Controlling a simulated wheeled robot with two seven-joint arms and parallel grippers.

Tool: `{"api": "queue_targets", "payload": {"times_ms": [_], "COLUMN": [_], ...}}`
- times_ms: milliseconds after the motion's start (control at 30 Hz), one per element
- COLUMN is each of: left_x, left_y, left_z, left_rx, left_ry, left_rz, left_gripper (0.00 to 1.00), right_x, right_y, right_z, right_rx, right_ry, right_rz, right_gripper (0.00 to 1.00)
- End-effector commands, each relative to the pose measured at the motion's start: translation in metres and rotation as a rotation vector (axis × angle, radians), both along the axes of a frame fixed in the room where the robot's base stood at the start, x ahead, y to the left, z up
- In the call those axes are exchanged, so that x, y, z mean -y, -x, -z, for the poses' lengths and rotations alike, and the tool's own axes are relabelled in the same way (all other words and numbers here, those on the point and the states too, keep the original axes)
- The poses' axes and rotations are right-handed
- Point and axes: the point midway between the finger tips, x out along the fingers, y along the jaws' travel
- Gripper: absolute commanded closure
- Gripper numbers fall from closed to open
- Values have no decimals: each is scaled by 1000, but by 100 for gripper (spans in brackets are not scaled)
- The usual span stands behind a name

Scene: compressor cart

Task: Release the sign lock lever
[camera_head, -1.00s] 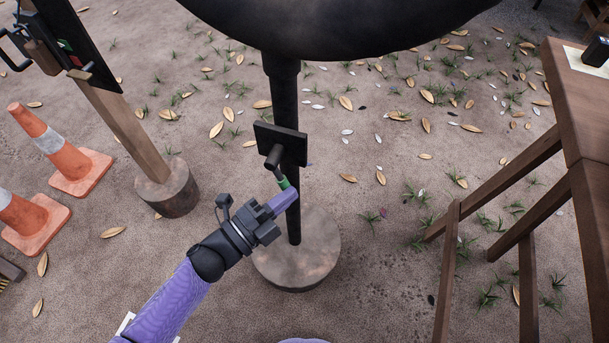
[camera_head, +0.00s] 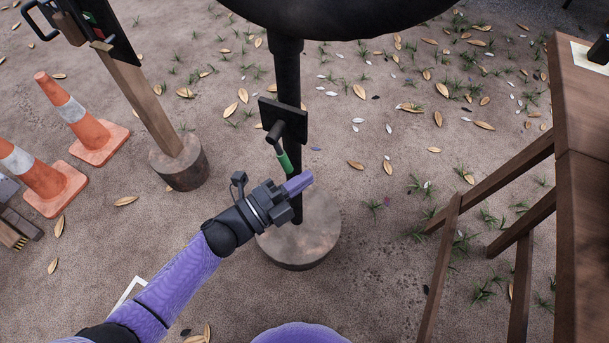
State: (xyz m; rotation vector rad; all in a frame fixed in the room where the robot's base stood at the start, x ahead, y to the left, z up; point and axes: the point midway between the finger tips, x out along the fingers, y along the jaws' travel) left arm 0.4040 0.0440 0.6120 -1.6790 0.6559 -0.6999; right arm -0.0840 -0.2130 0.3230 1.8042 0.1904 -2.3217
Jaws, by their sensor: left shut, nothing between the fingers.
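The sign lock lever (camera_head: 285,160) has a green grip and hangs down, slightly tilted, from a dark pivot on a black plate (camera_head: 284,119). The plate sits on the black post (camera_head: 288,75) of the sign, which stands on a round base (camera_head: 312,238). The dark sign disc (camera_head: 335,15) is cut off by the top edge. My left gripper (camera_head: 303,181) is shut and empty, with purple fingers just below and right of the lever's lower end, in front of the post. I cannot tell whether it touches the lever. My right gripper is not in view.
Traffic cones (camera_head: 84,125) stand at the left, beside a wooden post (camera_head: 140,95) with a dark panel (camera_head: 98,28). A wooden table (camera_head: 580,130) with slanted legs stands at the right. Leaf-strewn ground between sign and table is clear.

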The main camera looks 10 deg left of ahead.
Motion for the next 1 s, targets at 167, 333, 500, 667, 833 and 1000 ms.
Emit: {"api": "queue_targets", "payload": {"times_ms": [167,333,500,667,833,1000], "left_x": [-27,-52,-67,-71,-71,-71], "left_y": [25,48,62,66,66,66], "left_z": [5,11,15,16,16,16], "left_rx": [-5,-6,-5,-4,-4,-3], "left_ry": [-4,-3,-3,-2,-2,-2], "left_rz": [-3,-2,-2,-1,-1,-1], "left_gripper": [100,100,100,100,100,100], "right_x": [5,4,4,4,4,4], "right_y": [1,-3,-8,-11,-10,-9], "right_z": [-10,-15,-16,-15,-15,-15], "right_rx": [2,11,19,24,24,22], "right_ry": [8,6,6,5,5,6], "right_rz": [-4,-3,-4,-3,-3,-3], "right_gripper": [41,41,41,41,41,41]}}
